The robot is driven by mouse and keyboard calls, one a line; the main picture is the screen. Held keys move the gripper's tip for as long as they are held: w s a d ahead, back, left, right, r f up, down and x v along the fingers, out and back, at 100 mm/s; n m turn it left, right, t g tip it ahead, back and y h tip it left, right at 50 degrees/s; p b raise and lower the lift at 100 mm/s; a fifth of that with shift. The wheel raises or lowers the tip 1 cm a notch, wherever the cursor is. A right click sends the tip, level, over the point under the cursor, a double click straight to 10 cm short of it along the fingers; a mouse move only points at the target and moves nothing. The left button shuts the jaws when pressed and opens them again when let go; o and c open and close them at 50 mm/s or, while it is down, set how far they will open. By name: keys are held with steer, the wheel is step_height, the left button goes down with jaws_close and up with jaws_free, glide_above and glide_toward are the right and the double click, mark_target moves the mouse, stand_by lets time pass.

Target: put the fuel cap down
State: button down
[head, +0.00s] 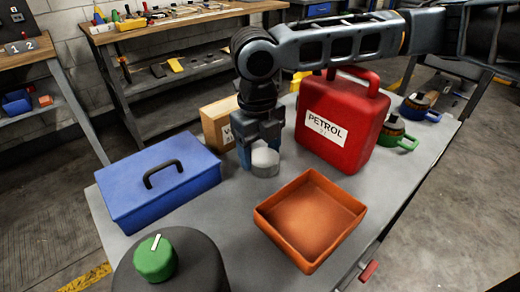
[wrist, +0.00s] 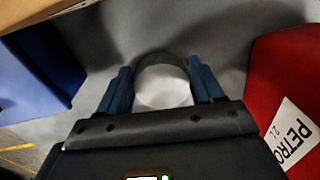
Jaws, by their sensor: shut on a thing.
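A pale grey round cap (head: 265,163), which I take as the fuel cap, is between the fingers of my gripper (head: 260,150). My gripper is shut on it and points down over the grey bench top (head: 232,225). In the wrist view the cap (wrist: 163,90) sits between the two blue fingers, one on each side. The cap is at or just above the bench top; I cannot tell whether it touches. The red petrol can (head: 340,120) stands to the right of it.
An orange tray (head: 310,215), empty, lies front right. A blue toolbox (head: 160,182) stands left, and a cardboard box (head: 218,122) behind my gripper. A dark round container with a green knob (head: 155,258) is front left. Green and blue-handled items (head: 397,137) stand right. Bare bench shows between toolbox and tray.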

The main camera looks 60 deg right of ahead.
steer(key=shift+c, duration=0.7)
jaws_free()
steer(key=shift+f, duration=0.1)
